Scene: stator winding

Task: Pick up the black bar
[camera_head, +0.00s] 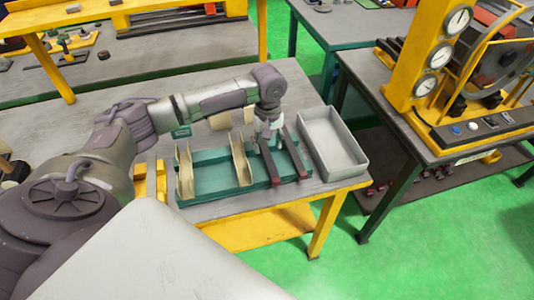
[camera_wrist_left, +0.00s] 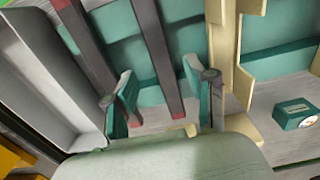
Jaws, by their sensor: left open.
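Two black bars with red ends lie across the teal rack (camera_head: 215,182). One black bar (camera_head: 269,165) is nearer the cream divider, and the other (camera_head: 297,155) is nearer the grey tray. My left gripper (camera_head: 268,136) is above the far part of the bars, pointing down. In the left wrist view, my left gripper (camera_wrist_left: 160,88) is open and empty. The bar nearer the divider (camera_wrist_left: 158,55) shows between its fingers, and the other bar (camera_wrist_left: 90,48) passes behind one finger. I cannot tell the exact height above the bars. My right gripper is out of view.
A grey open tray (camera_head: 357,164) stands right of the rack and looks empty. Cream notched dividers (camera_head: 240,160) stand upright in the rack, close to the bars. A small teal box (camera_wrist_left: 295,115) sits on the table. A yellow machine with gauges (camera_head: 425,60) is on the right table.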

